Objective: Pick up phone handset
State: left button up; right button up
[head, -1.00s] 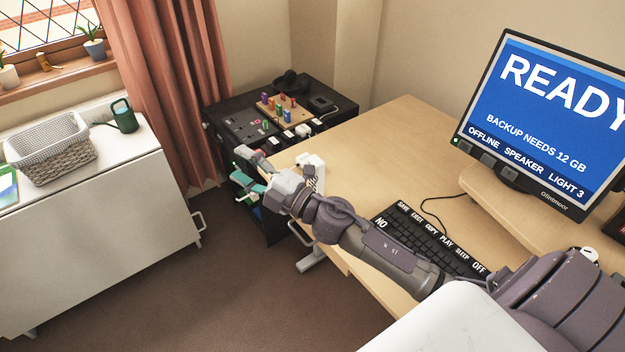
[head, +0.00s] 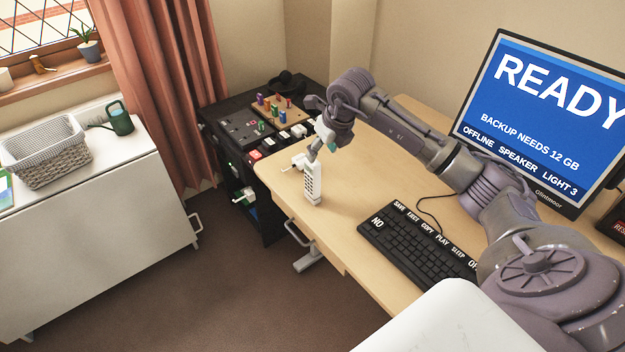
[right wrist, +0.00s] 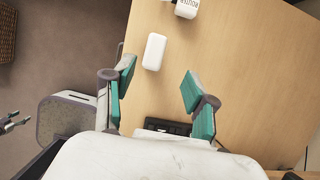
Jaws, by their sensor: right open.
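The white phone handset (head: 313,183) stands upright on the desk near its left edge, its dark keys showing in the head view. In the right wrist view the handset (right wrist: 154,52) shows from above as a white rounded block, ahead of the fingers and nearer the left one. My right gripper (head: 319,142) is above the handset, pointing down. In the right wrist view my right gripper (right wrist: 160,92) is open, with teal pads wide apart and nothing between them.
A white labelled device (right wrist: 187,9) is close to the handset. The keyboard (head: 420,240) and monitor (head: 540,120) are to the right. A black cabinet (head: 240,135) with small coloured items adjoins the desk. Desk surface (head: 350,215) between handset and keyboard is clear.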

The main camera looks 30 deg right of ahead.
aim_at(317, 160)
jog(key=x, duration=0.3)
jog(key=shift+w+f, duration=0.1)
jog(key=shift+f, duration=0.1)
jog(key=shift+a+p+x, duration=0.2)
jog(key=shift+p+x, duration=0.15)
jog(key=shift+x, duration=1)
jog(key=shift+a+p+x, duration=0.25)
jog(key=shift+p+x, duration=0.1)
jog(key=shift+x, duration=1.05)
grip_shut()
